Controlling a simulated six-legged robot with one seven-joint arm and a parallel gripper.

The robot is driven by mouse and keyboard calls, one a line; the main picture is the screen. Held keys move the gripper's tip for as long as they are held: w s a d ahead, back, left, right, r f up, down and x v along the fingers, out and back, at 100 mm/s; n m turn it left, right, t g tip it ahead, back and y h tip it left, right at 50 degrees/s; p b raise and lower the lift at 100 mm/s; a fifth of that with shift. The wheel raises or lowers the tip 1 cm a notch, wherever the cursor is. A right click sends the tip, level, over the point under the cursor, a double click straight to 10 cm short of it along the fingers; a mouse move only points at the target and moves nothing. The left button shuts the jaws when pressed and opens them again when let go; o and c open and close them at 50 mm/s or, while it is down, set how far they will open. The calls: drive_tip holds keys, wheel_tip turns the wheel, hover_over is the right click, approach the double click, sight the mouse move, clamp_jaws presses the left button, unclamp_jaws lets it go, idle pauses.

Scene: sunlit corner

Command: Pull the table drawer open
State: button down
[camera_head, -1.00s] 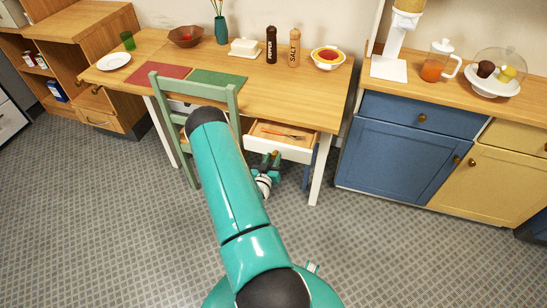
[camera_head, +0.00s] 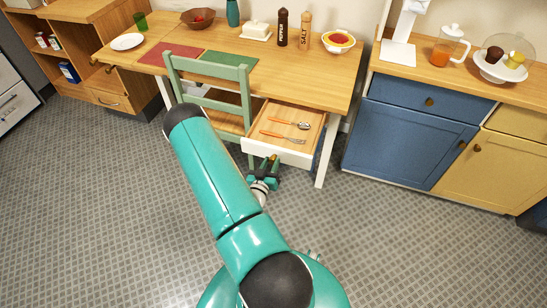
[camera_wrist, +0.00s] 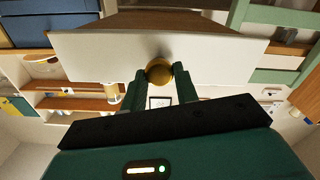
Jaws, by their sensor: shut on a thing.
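The table drawer (camera_head: 278,151) stands well out from under the wooden table (camera_head: 300,75), with a white front and a wooden inside. A spoon (camera_head: 290,122) and a fork (camera_head: 284,136) with orange handles lie in it. My gripper (camera_head: 270,164) is at the middle of the drawer front. In the wrist view the white drawer front (camera_wrist: 215,58) fills the upper part, and my gripper (camera_wrist: 159,82) has its two fingers closed on the round brass knob (camera_wrist: 159,70).
A green chair (camera_head: 207,72) stands at the table, close to the left of the drawer and my arm. Blue cabinets (camera_head: 395,140) stand to the right. The tiled floor (camera_head: 400,250) in front is clear.

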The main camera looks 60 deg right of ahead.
drive_tip(key=shift+s+a, duration=0.15)
drive_tip(key=shift+a, duration=0.6)
drive_tip(key=c, duration=1.1)
unclamp_jaws()
drive_tip(key=shift+o, duration=0.2)
drive_tip(key=shift+a, duration=0.1)
drive_tip(key=s+a, duration=0.2)
drive_tip(key=a, duration=1.1)
drive_tip(key=shift+a, duration=0.3)
